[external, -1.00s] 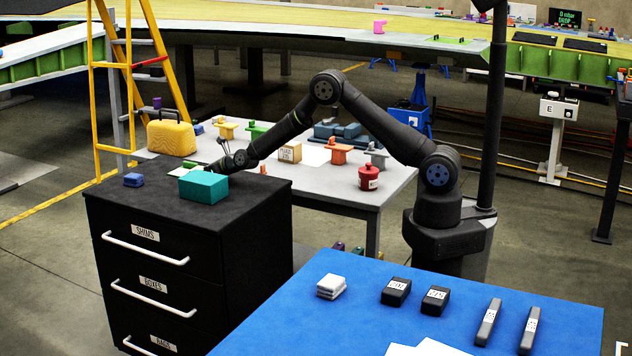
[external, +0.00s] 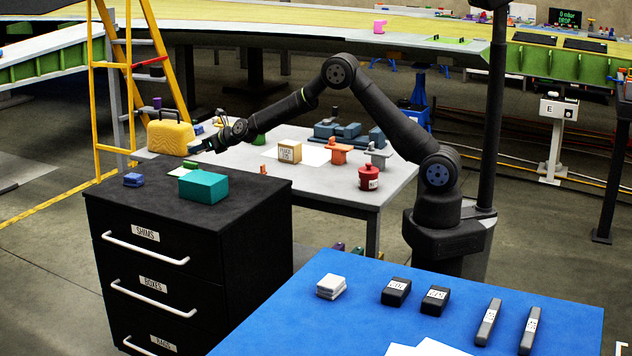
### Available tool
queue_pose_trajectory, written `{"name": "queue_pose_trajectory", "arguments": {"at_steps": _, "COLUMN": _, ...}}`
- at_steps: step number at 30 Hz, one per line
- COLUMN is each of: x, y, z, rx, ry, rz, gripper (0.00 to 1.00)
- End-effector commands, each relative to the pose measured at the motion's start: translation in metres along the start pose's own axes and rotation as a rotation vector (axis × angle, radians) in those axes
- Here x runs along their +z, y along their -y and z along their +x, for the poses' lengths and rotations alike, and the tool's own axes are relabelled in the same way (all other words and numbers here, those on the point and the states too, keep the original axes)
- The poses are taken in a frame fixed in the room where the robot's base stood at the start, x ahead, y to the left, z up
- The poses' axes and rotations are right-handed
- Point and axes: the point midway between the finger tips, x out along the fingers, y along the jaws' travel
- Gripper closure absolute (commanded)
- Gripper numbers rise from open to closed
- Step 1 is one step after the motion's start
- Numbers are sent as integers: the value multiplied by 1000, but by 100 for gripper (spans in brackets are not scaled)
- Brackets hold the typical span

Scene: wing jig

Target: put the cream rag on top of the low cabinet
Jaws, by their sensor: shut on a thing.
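The low cabinet (external: 150,212) is black with white handles and stands at the left. A small pale, flat piece (external: 177,172) lies on its top behind the teal box; I cannot tell whether it is the cream rag. A folded white stack (external: 331,286) lies on the blue table. My gripper (external: 196,149) is above the back edge of the cabinet top, beside the yellow case.
The yellow case (external: 170,137) stands on the grey table (external: 340,190) behind. The cabinet top's front left is clear.

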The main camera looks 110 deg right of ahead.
Motion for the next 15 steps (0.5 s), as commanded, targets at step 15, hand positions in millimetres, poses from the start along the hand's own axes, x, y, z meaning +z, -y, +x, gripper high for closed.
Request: {"name": "queue_pose_trajectory", "arguments": {"at_steps": 15, "x": -51, "y": -175, "z": -104, "rx": 149, "ry": -10, "rz": -45, "gripper": 63}}
